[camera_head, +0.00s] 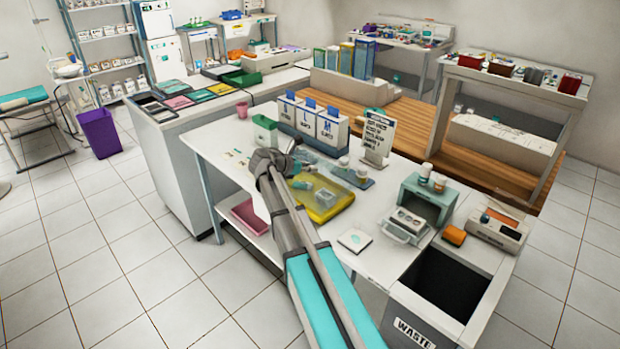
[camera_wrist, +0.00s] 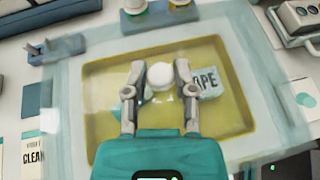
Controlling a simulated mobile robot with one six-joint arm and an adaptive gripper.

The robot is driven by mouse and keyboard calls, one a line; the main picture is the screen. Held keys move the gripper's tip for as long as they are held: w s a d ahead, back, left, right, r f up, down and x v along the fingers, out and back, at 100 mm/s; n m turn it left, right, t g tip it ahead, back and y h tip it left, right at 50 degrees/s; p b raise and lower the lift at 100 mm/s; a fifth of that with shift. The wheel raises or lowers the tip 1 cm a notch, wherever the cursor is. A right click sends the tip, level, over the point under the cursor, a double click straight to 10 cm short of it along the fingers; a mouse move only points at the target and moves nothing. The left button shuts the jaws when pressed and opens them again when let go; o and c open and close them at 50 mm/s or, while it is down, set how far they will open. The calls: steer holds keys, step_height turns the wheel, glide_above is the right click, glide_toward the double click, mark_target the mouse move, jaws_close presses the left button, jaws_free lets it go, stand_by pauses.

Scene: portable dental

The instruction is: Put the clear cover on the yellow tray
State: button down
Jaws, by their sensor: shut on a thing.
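My gripper (camera_wrist: 160,74) is shut on the white knob (camera_wrist: 160,77) of the clear cover (camera_wrist: 62,105). The cover is a wide translucent sheet that spreads past the tray's sides in the wrist view. The yellow tray (camera_wrist: 246,105) shows through it, roughly centred beneath. A pale item with letters reading "APE" (camera_wrist: 207,84) lies in the tray. In the head view, the yellow tray (camera_head: 333,210) is on the white table, with my gripper (camera_head: 285,166) over its far left side. I cannot tell whether the cover touches the tray.
White labelled bins (camera_head: 312,120) and a sign (camera_head: 378,135) stand behind the tray. A teal-grey device (camera_head: 428,197) is to its right, and a waste opening (camera_head: 447,282) is at the table's near right. A small white card (camera_head: 354,240) lies in front.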

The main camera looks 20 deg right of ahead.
mark_target(311, 177)
steer(key=shift+w+d+f+b, duration=0.15)
steer(key=shift+d+f+b, duration=0.25)
steer(key=shift+f+b, duration=1.6)
steer(key=shift+f, duration=0.05)
steer(key=shift+f+b, duration=0.3)
steer(key=shift+b, duration=0.05)
steer(key=shift+f, duration=0.1)
steer(key=shift+c, duration=2.2)
jaws_free()
